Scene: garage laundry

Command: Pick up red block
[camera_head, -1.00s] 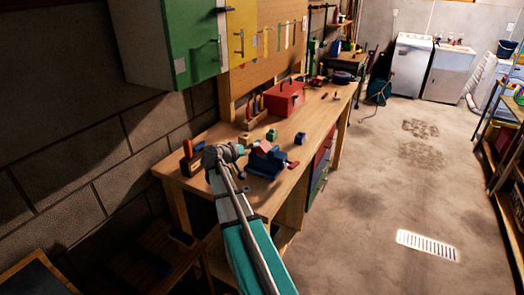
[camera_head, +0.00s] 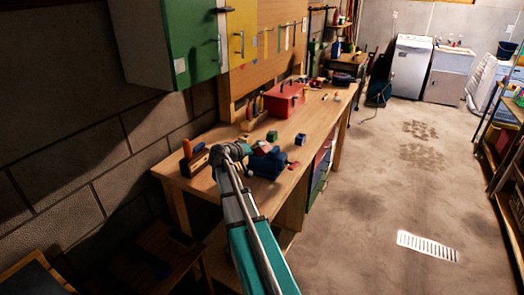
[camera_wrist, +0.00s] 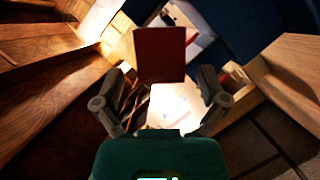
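The red block (camera_wrist: 160,54) is in the middle of the wrist view, just beyond and between the fingertips of my gripper (camera_wrist: 166,72). Narrow gaps show between the block and both fingers, so my gripper is open and not closed on it. In the head view, my gripper (camera_head: 247,151) is low over the near part of the workbench (camera_head: 309,122). A small red patch, which looks like the block (camera_head: 265,148), shows just right of it, beside a blue vise-like object (camera_head: 268,166). The block's underside is hidden.
A green block (camera_head: 272,136) and a blue block (camera_head: 300,139) stand close by on the bench. A red toolbox (camera_head: 286,97) is farther back. Green and yellow cabinets (camera_head: 184,45) hang above.

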